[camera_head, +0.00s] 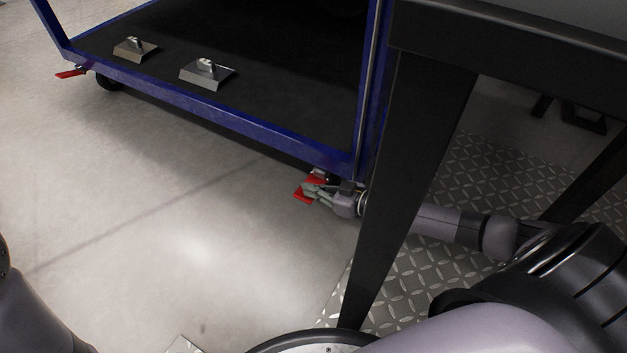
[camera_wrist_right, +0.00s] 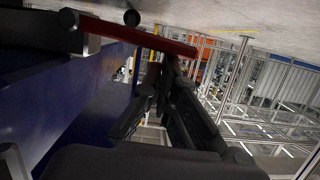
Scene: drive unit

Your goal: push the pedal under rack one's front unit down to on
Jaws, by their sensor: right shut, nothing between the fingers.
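The blue-framed unit (camera_head: 215,108) stands on the floor with a dark flat deck. A red pedal (camera_head: 301,196) sticks out under its near right corner. My right gripper (camera_head: 312,191) is shut and empty, with its fingers over the pedal and partly hiding it. In the right wrist view the pedal (camera_wrist_right: 140,35) is a long red bar lying across just beyond the fingertips (camera_wrist_right: 168,72). I cannot tell whether the fingers touch it. My left gripper is not in view; only part of my left arm shows at the lower left.
Another red pedal (camera_head: 70,73) and a black caster (camera_head: 107,83) are at the unit's left corner. Two metal blocks (camera_head: 208,73) sit on the deck. A dark table leg (camera_head: 400,185) stands in front of my right forearm. The floor left of the pedal is clear.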

